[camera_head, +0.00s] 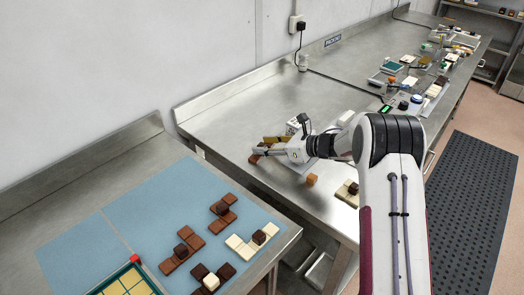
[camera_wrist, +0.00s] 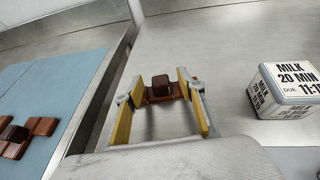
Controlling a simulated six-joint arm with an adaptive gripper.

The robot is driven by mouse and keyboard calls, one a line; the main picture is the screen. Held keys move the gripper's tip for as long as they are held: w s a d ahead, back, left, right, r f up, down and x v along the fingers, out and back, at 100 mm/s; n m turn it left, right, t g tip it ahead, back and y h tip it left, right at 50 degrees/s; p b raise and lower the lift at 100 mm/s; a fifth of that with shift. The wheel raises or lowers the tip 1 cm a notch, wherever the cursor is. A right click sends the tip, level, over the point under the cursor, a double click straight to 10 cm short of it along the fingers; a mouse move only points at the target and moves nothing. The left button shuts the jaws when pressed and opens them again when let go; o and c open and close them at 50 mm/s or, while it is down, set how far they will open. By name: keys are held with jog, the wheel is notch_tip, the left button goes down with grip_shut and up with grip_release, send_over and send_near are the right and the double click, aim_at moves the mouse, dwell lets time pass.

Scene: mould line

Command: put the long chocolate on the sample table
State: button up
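My gripper (camera_wrist: 162,88) reaches down over the middle steel table, and in the head view its end (camera_head: 262,151) is near that table's left part. Its two yellow-padded fingers stand apart. Between the fingertips in the wrist view is a reddish-brown chocolate bar (camera_wrist: 154,98) with a darker cube (camera_wrist: 160,83) on top. Whether the pads press on it cannot be told. In the head view a brown piece (camera_head: 255,159) shows at the fingertips, partly hidden. No label shows which surface is the sample table.
A steel table with a blue mat (camera_head: 110,218) stands at front left, holding several brown, dark and white chocolates (camera_head: 240,247) and a green-edged tray (camera_head: 128,283). A milk timer box (camera_wrist: 290,88) stands right of my gripper. Equipment crowds the far end.

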dwell(0.4)
grip_shut()
notch_tip(320, 180, up, 10)
dwell(0.9)
dwell(0.4)
